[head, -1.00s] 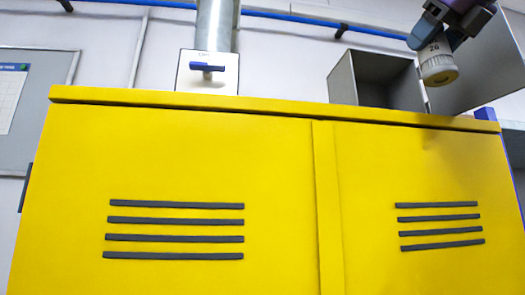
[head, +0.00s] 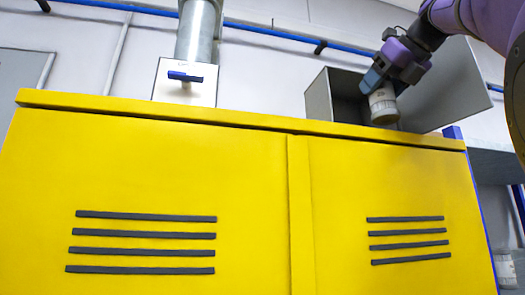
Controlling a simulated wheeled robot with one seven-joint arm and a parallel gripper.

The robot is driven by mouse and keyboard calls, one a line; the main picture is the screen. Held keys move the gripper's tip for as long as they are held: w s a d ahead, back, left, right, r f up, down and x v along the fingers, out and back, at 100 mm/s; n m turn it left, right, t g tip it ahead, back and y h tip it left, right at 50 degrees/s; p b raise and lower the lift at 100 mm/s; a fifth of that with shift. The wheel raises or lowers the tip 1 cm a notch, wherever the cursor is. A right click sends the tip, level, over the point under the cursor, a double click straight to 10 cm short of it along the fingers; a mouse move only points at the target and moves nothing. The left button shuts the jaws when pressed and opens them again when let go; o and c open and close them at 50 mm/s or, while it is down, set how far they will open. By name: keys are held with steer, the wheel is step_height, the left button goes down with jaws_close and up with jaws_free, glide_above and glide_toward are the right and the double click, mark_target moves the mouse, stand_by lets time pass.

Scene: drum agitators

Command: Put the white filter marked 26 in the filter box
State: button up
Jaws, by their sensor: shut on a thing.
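The white filter (head: 383,106) is a short pale cylinder with a tan lower rim; its marking is too small to read now, though 26 shows on it in the earlier view. My gripper (head: 374,84) is shut on its upper part and holds it upright. The filter box (head: 319,98) is a grey open box on top of the yellow cabinet, with its lid (head: 455,88) swung open to the right. The filter hangs in front of or within the box opening; I cannot tell which from this low angle. The box floor is hidden.
The yellow cabinet (head: 180,170) fills the foreground. A metal duct (head: 199,30) with a white plate and blue handle (head: 185,77) stands left of the box. A shelf at the far right holds another pale cylinder (head: 505,271).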

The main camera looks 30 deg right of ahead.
steer(key=shift+w+d+f, duration=0.1)
steer(key=shift+w+d, duration=0.35)
steer(key=shift+w, duration=1.35)
steer(key=shift+w+d, duration=0.5)
steer(key=shift+w, duration=1.35)
steer(key=shift+w+d+f, duration=0.1)
steer(key=shift+w+d, duration=0.35)
steer(key=shift+w, duration=1.35)
steer(key=shift+f, duration=0.4)
steer(key=o, duration=1)
steer(key=shift+f, duration=0.1)
steer(key=v, duration=1.1)
steer(key=shift+s, duration=0.1)
